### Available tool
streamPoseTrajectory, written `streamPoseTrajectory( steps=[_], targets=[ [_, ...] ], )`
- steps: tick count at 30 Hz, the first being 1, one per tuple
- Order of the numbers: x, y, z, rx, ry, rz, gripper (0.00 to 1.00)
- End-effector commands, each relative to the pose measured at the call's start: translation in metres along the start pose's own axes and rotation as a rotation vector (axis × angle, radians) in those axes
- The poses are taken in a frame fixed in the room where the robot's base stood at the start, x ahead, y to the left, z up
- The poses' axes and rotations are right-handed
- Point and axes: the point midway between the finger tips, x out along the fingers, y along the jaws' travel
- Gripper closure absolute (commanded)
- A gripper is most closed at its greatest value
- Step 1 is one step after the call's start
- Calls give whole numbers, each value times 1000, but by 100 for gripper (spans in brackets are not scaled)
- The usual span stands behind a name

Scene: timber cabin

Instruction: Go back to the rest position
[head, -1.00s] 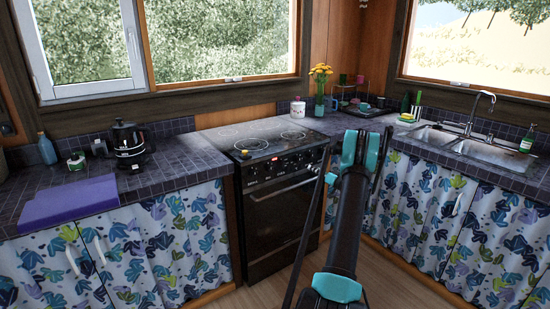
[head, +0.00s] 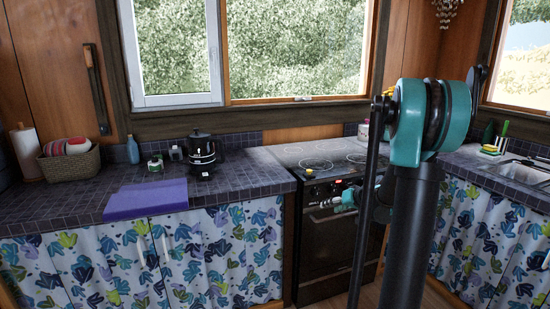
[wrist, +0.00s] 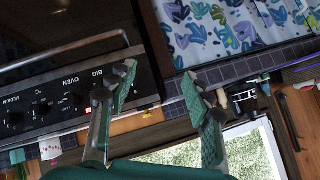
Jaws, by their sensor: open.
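My gripper (wrist: 160,84) shows in the wrist view with its two grey and teal fingers spread apart and nothing between them. The wrist view is tilted. The oven front (wrist: 60,95) with its knobs is at its left and the patterned curtain (wrist: 225,25) at its upper right. In the head view my arm stands upright at the right, with a big teal joint at its top. A small teal and grey end, likely my gripper (head: 340,200), shows in front of the stove (head: 312,225). The arm hides part of the stove and counter.
The left counter (head: 255,178) holds a purple cloth (head: 146,198), a black coffee maker (head: 201,155), a blue bottle (head: 133,150) and a wicker basket (head: 72,163). A sink (head: 525,172) is at the right. Curtains (head: 200,255) hang below the counter.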

Motion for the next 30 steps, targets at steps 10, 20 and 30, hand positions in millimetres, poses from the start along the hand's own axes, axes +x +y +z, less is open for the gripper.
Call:
streamPoseTrajectory(
  steps=[10, 20, 30],
  targets=[
    [-62, -69, 129, -23, -214, 172, 50],
    [-127, -80, 254, -53, -340, 380, 50],
    [-157, -69, 308, -71, -370, 493, 50]
  ],
)
